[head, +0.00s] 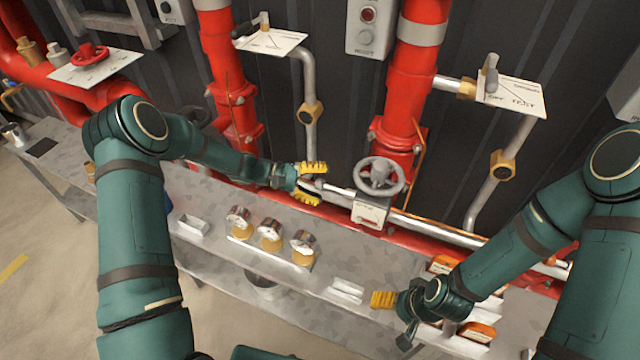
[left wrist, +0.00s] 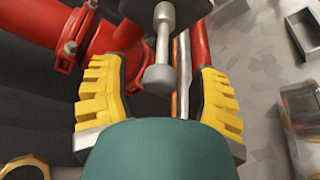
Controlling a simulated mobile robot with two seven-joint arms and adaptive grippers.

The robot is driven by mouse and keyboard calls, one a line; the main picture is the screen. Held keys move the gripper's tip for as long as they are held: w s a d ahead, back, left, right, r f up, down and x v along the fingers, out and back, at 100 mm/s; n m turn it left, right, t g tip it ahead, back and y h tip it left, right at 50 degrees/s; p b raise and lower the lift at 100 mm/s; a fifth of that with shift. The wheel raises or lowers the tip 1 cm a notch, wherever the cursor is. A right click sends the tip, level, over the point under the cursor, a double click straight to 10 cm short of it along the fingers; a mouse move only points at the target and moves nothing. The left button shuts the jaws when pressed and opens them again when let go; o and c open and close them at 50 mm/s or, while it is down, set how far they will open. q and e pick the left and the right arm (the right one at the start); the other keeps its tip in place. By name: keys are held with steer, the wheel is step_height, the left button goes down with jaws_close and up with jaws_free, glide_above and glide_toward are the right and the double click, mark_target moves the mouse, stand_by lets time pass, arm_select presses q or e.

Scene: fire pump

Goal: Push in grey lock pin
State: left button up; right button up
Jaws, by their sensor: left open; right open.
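The grey lock pin (left wrist: 159,76) shows in the left wrist view as a round-ended grey rod, pointing towards the camera. My left gripper (head: 311,183) is open around its near end, with yellow fingers on both sides and visible gaps. It also shows in the left wrist view (left wrist: 160,95). In the head view the pin is small and partly hidden by the fingers, left of the grey handwheel (head: 379,177) and its valve block (head: 370,212). How deep the pin sits cannot be told. My right gripper (head: 392,301) is open and empty over the bench's right part.
A grey metal bench (head: 215,262) runs below the pipes. Several brass gauges, including one gauge (head: 270,235), stand on it. Red pipes (head: 405,90) and a silver horizontal pipe (head: 430,228) lie close behind. Orange-trimmed boxes (head: 477,332) are beside my right gripper.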

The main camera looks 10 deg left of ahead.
mark_target(323, 186)
arm_select(q)
jaws_close()
stand_by(0.3)
steer(key=d, duration=0.3)
steer(key=shift+s+d, duration=0.25)
steer(key=shift+s, duration=0.05)
jaws_free()
steer(key=shift+d, duration=0.1)
steer(key=shift+a, duration=0.2)
steer(key=v, duration=1.1)
steer(key=shift+a, duration=0.4)
